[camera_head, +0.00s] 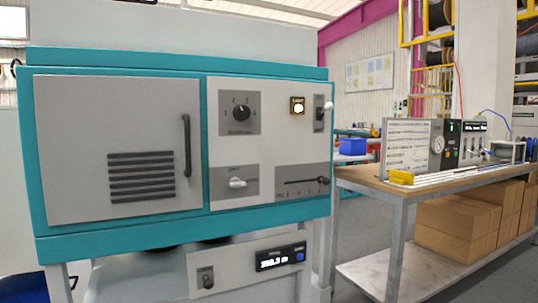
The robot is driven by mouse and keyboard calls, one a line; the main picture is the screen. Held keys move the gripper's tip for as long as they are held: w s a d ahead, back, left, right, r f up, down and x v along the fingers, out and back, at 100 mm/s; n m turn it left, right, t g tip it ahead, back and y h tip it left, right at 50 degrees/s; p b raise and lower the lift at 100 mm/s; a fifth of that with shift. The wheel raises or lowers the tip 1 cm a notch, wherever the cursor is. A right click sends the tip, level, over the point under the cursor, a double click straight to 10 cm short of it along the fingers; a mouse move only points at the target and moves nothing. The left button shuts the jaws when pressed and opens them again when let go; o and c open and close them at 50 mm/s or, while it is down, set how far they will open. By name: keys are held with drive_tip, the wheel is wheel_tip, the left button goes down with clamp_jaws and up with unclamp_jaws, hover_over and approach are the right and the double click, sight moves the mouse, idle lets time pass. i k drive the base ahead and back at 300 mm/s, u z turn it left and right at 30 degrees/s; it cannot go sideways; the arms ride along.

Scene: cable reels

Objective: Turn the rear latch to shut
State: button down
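A teal and grey machine cabinet (270,210) fills the left and middle. Its left door (70,120) has a dark vertical handle (187,145) and louvre slots, and looks closed. On its right panel are a dark rotary knob (240,112), a white horizontal turn handle (237,183), a white-tipped lever (322,112) and a slider (305,182). A small switch (206,277) sits on the lower panel. I cannot tell which, if any, is the rear latch; the cabinet's back is hidden. My gripper is not in view.
Cable reels (440,14) hang on a rack behind. Some floor shows beside the bench.

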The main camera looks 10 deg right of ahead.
sight(234, 183)
drive_tip(key=z, duration=3.3)
drive_tip(key=k, duration=0.45)
drive_tip(key=u, duration=2.1)
